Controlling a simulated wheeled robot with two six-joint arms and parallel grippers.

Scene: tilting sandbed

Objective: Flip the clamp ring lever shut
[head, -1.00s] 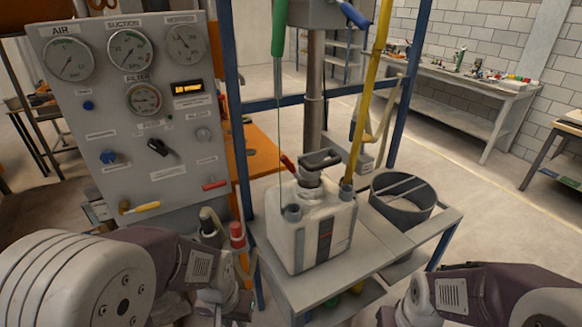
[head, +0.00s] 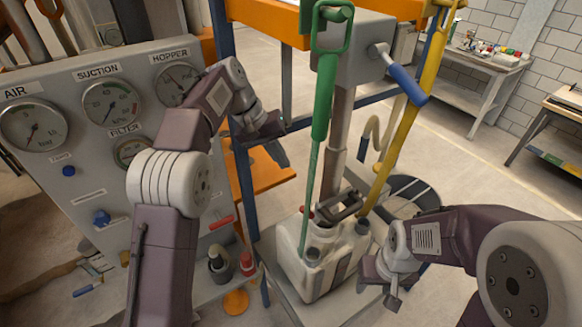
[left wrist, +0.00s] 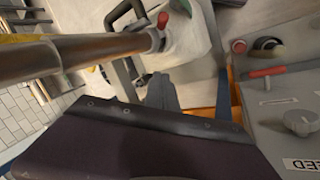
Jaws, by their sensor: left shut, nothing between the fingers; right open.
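The white canister (head: 300,255) stands on the grey cart shelf, with the steel pipe (head: 340,130) coming down to its neck. A small red part, likely the clamp ring lever (head: 306,211), shows at the left of the neck; the ring itself is hard to make out. The left wrist view shows a red tip (left wrist: 162,20) by the pipe's end; its lever angle is unclear. My left gripper (head: 280,153) is shut and empty, above and left of the neck, apart from it. My right gripper (head: 378,292) is open, low beside the canister's right side.
A green-handled rod (head: 322,95) and a yellow pole (head: 405,110) rise near the canister. A blue-handled crank (head: 405,82) juts out above. The gauge panel (head: 90,150) stands at left. A round grey bin (head: 405,192) sits behind right.

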